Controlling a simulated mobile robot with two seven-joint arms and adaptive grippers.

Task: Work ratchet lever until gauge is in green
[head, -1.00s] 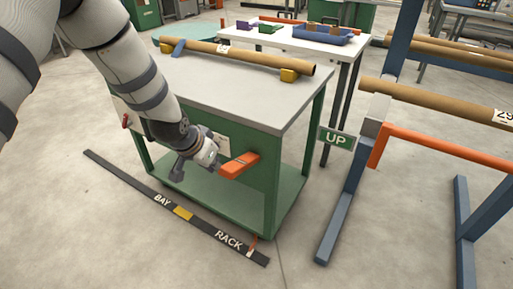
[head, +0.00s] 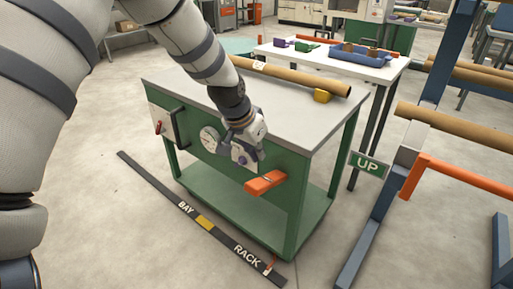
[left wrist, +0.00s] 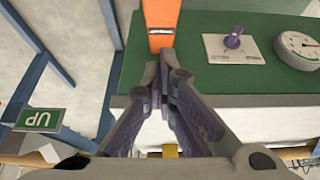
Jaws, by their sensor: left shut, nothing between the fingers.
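The orange ratchet lever (head: 265,183) sticks out from the green front panel of the cart, near its right corner. It also shows at the top of the left wrist view (left wrist: 162,22). The round white gauge (head: 210,139) is on the same panel to the left; in the left wrist view (left wrist: 298,48) its face shows partly, and its reading is too small to tell. My left gripper (head: 250,158) is in front of the panel, above and left of the lever. In the left wrist view its fingers (left wrist: 164,75) are shut and empty, close to the lever's end. My right gripper is not in view.
A purple knob (left wrist: 233,40) on a light plate sits between lever and gauge. The grey cart top (head: 290,108) carries a cardboard tube (head: 300,77) on yellow blocks. A blue rack with an orange bar (head: 465,168) and an UP sign (head: 368,165) stand to the right.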

